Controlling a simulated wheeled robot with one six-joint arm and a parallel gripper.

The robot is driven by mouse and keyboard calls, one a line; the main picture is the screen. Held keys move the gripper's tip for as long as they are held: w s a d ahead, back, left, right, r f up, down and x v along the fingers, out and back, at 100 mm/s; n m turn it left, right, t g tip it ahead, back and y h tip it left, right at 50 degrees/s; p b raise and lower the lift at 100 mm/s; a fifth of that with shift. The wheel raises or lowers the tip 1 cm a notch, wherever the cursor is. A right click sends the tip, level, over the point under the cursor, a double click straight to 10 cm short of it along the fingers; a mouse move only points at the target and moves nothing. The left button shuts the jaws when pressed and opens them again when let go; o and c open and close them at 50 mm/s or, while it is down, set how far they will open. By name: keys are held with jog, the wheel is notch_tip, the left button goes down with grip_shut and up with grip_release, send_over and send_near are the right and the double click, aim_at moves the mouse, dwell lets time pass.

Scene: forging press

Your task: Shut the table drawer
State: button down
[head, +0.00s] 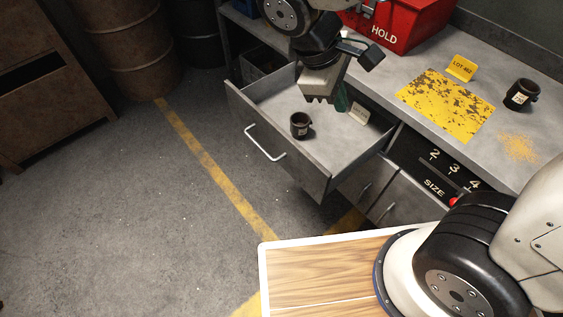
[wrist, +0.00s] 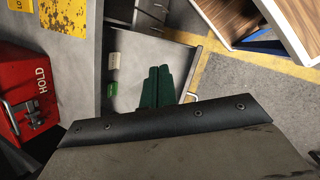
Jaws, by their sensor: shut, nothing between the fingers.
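The grey table drawer (head: 325,168) stands pulled out from the table, its inside and bar handle (head: 263,143) in view. It holds a dark mug (head: 300,125) with a pale label, near its front. My gripper (head: 341,97) hangs over the drawer toward its inner side, behind the mug, with dark green fingers shut and empty. In the wrist view my gripper (wrist: 160,70) shows its fingers side by side, with the drawer (wrist: 135,52) beneath. The drawer's handle (wrist: 193,97) shows beside the fingers there. I cannot tell how high the fingertips are above the drawer floor.
The tabletop bears a red HOLD box (head: 398,22), a worn yellow plate (head: 445,103), a LOT sign (head: 461,68) and another dark mug (head: 522,94). A small pale card (head: 359,113) lies in the drawer. Barrels (head: 135,45) stand back left. The floor before the drawer is clear.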

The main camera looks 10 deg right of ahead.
jog(key=s+a+f+n+t+h, duration=0.25)
jog(key=a+f+n+t, duration=0.25)
jog(key=a+f+n, duration=1.1)
jog(key=m, duration=0.3)
send_near(290, 163)
jog(key=s+a+f+x, duration=0.1)
jog(key=x, duration=0.4)
jog(key=shift+w+d, duration=0.6)
jog(key=shift+d, duration=0.1)
jog(key=shift+r, duration=0.1)
jog(key=shift+w+d, duration=0.1)
